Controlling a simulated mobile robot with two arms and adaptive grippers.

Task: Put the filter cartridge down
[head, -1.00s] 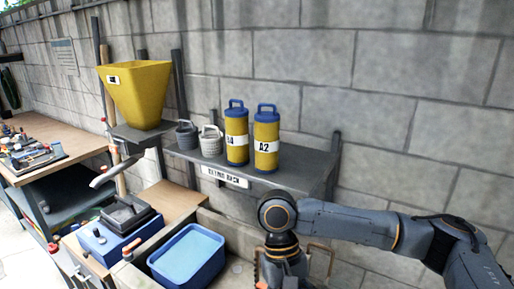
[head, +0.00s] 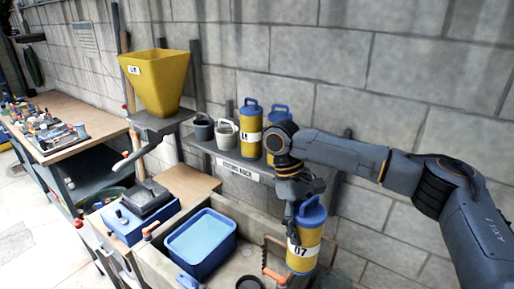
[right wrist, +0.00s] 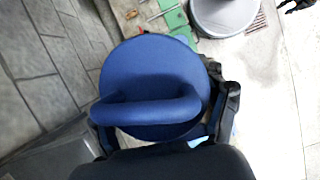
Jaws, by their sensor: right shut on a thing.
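The filter cartridge (head: 304,255), yellow with a blue cap and a white label reading 07, hangs upright below my right gripper (head: 297,212). The gripper is shut on its upper part. In the right wrist view the blue cap and handle (right wrist: 150,108) fill the middle, with dark gripper fingers (right wrist: 165,135) at either side. The cartridge is over the right part of the stone basin; its bottom is near the basin, and I cannot tell if it touches. My left gripper is not in view.
A yellow hopper (head: 157,85) stands left. A blue tub of water (head: 201,243) sits in the basin (head: 152,268).

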